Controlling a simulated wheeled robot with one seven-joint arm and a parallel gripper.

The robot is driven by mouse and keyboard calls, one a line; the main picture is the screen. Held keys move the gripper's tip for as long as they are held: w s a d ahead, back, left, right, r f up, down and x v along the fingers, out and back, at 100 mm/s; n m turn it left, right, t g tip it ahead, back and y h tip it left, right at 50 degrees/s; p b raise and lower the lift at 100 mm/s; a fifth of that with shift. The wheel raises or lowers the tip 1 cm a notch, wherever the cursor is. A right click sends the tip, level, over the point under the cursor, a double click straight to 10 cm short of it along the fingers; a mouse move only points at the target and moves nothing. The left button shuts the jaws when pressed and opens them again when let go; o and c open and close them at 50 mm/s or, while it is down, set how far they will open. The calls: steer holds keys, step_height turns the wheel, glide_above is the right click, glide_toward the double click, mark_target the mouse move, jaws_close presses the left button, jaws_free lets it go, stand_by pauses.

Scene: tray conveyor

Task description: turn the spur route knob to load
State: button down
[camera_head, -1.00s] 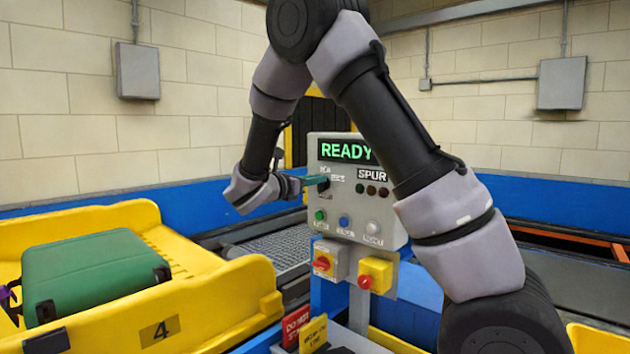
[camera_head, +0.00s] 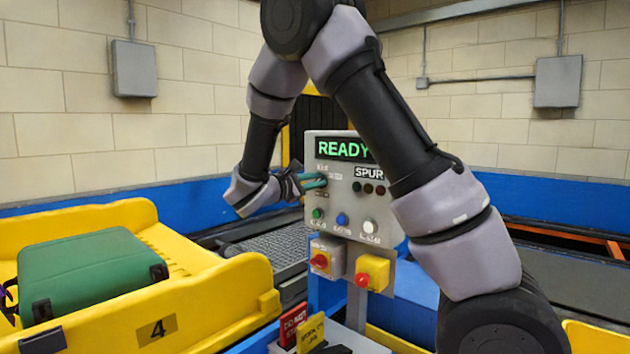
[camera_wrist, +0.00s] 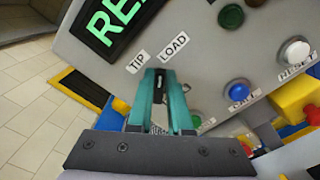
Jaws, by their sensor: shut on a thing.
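The control panel (camera_head: 345,215) stands mid-picture in the head view, its green display reading READY. My gripper (camera_head: 318,181) reaches it from the left, with its teal fingers at the upper left of the panel face, under the display. In the wrist view my gripper (camera_wrist: 160,76) is shut on the dark route knob (camera_wrist: 159,84), which is mostly hidden between the fingers. The TIP label (camera_wrist: 137,62) and the LOAD label (camera_wrist: 174,46) lie just beyond the fingertips. The fingers point roughly between them, and I cannot tell exactly where the knob points.
Below the knob are green, blue (camera_head: 342,220) and white (camera_head: 369,226) buttons, then a red-on-grey switch (camera_head: 320,262) and a red-on-yellow one (camera_head: 362,281). A yellow tray (camera_head: 235,290) with a green suitcase (camera_head: 90,272) stands at left. My arm covers the panel's right side.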

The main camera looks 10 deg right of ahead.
steer(key=shift+f+m, duration=0.15)
steer(key=shift+m, duration=0.65)
steer(key=shift+s, duration=0.1)
steer(key=c, duration=0.8)
jaws_free()
steer(key=shift+c, duration=0.2)
steer(key=v, duration=1)
steer(key=shift+s+a, duration=0.2)
steer(key=shift+a, duration=0.1)
steer(key=shift+d, duration=0.1)
